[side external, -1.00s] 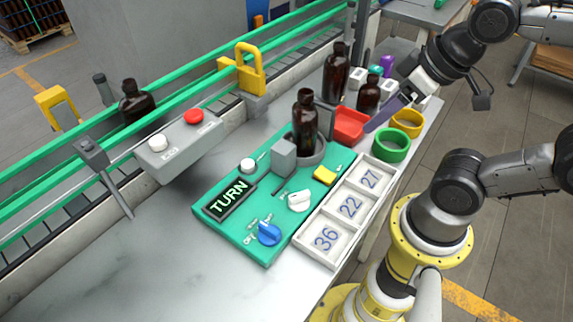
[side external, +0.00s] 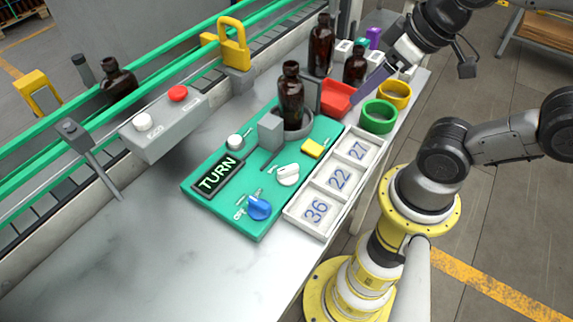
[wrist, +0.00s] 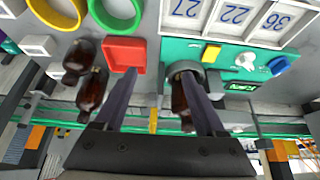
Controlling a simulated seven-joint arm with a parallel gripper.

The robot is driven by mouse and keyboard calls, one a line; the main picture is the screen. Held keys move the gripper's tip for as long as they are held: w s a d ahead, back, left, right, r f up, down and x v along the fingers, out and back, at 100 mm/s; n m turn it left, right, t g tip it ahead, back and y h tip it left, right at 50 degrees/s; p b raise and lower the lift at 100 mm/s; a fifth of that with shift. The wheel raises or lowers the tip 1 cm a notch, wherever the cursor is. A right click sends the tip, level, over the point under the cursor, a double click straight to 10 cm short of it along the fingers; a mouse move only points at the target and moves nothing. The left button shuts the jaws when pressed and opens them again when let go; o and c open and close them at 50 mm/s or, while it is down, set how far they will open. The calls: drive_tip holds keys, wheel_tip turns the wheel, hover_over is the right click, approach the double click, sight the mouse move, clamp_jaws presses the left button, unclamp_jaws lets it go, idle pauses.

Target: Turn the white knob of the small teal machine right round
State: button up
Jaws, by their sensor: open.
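The small teal machine (side external: 210,205) lies flat on the bench, with a lit display (side external: 217,176) reading "TURN". Its white knob (side external: 288,175) sits between the yellow button and the blue knob (side external: 259,207). The white knob also shows in the wrist view (wrist: 246,61), right of the fingers. An amber bottle (side external: 291,97) stands upright in the machine's round grey holder. My gripper (side external: 370,88) is open and empty, well back from the knob, near the red tray. In the wrist view its two fingers (wrist: 158,76) are spread apart, and the right one partly covers the bottle.
A white tray with number cards (side external: 325,228) borders the machine. The red tray (side external: 336,98), green ring (side external: 378,117), yellow ring (side external: 396,94) and two amber bottles (side external: 321,47) stand behind. A grey button box (side external: 165,125) and conveyor lie left. The front bench is clear.

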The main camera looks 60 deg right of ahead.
drive_tip(key=shift+c, duration=1)
drive_tip(key=shift+s+f, duration=0.1)
drive_tip(key=shift+s, duration=0.1)
drive_tip(key=shift+c, duration=1.1)
drive_tip(key=r+n, duration=0.1)
drive_tip(key=a+r+n+g, duration=0.1)
drive_tip(key=w+r+n, duration=0.1)
drive_tip(key=r, duration=0.1)
drive_tip(key=shift+a+g, duration=0.25)
drive_tip(key=shift+g, duration=0.05)
drive_tip(key=r+n+g, duration=0.2)
drive_tip(key=n+g, duration=0.2)
drive_tip(key=n, duration=0.5)
hover_over(292, 167)
wheel_tip(292, 167, down, 13)
drive_tip(key=shift+f, duration=0.15)
